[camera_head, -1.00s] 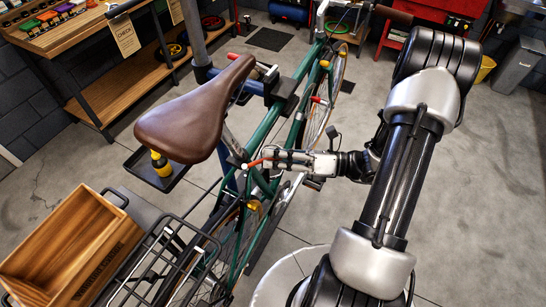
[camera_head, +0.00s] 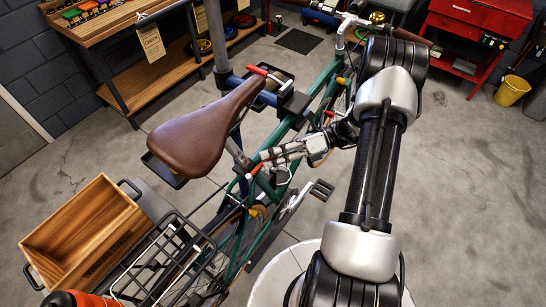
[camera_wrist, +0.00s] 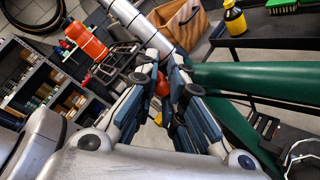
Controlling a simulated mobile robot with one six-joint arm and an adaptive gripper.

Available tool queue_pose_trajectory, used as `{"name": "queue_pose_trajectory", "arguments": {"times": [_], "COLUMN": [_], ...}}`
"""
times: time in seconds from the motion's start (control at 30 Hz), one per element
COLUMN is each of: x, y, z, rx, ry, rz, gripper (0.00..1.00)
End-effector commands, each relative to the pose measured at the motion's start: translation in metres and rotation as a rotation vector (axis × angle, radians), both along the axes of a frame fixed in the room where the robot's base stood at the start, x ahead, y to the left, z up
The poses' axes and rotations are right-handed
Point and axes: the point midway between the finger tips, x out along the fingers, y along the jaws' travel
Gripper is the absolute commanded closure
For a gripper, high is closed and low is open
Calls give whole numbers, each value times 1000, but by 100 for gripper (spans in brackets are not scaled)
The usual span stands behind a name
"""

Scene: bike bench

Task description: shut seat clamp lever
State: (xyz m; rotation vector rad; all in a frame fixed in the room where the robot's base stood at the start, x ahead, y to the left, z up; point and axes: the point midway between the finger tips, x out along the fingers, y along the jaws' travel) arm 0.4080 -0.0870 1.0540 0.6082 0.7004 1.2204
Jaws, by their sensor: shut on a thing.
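The green bicycle (camera_head: 322,88) has a brown saddle (camera_head: 205,130) on its seat post. The seat clamp lever (camera_head: 257,169) shows as a small red piece beside the top of the seat tube. My gripper (camera_head: 262,157) reaches in from the right, its fingers at this lever. In the wrist view, a red rounded part of the lever (camera_wrist: 162,86) sits between the fingertips of my gripper (camera_wrist: 161,76), which is shut on it. The fingers hide much of the lever and the clamp, so I cannot tell its exact angle.
A rear rack (camera_head: 165,262) and a wooden crate (camera_head: 75,222) lie at lower left. The green frame tube (camera_wrist: 255,78) passes close to my fingers.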

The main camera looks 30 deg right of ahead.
Motion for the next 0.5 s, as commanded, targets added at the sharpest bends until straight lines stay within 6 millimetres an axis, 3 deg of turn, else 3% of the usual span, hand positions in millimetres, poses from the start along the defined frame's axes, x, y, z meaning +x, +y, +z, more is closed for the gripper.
{"name": "queue_pose_trajectory", "arguments": {"times": [0.47,0.5], "x": [2,2], "y": [0,0], "z": [0,0], "rx": [-6,-6], "ry": [2,2], "rz": [13,13], "gripper": [100,88]}}
